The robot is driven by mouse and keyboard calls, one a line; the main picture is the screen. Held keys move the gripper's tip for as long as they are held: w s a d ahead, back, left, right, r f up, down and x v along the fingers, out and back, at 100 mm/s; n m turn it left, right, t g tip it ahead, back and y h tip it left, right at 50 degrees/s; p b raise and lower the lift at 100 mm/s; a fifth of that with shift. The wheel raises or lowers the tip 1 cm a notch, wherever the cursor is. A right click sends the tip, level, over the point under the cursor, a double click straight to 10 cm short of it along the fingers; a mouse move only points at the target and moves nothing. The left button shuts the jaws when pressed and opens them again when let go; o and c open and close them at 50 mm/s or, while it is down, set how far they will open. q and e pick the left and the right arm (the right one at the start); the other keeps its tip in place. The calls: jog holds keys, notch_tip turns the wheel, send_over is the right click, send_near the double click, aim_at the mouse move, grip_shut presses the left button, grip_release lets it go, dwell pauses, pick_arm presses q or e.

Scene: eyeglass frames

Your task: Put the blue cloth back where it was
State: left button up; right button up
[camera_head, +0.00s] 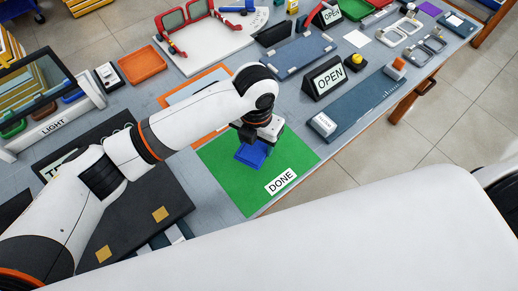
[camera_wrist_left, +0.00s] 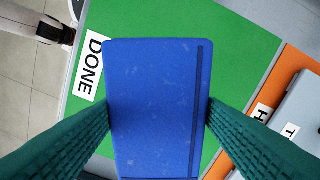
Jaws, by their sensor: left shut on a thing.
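A blue rectangular piece (camera_head: 253,153) is over the green DONE mat (camera_head: 295,152). It looks like a flat, smooth-edged block with a dark line along one side; I cannot tell whether it is folded cloth. My left gripper (camera_head: 250,137) is above the mat, shut on this blue piece. In the left wrist view the blue piece (camera_wrist_left: 155,110) sits between the two teal fingers, with the mat (camera_wrist_left: 235,60) behind it. I cannot tell whether it touches the mat. At that view's upper left is a white arm part with a dark end, likely my right arm; its fingers do not show.
An orange-edged tray (camera_head: 222,72) lies just behind the mat, partly under my left arm. An OPEN sign (camera_head: 326,78) and a blue-grey strip (camera_head: 360,108) stand to the right. An orange tray (camera_head: 142,64) and a LIGHT box (camera_head: 55,125) are at left. The mat's front is clear around its label.

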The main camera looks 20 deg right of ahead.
aim_at(256, 151)
pick_arm(q)
jog(key=shift+f, duration=2.45)
jog(key=shift+f, duration=0.1)
jog(key=o, duration=0.9)
jog(key=shift+o, duration=0.2)
notch_tip(256, 151, up, 12)
jog(key=shift+r, duration=0.1)
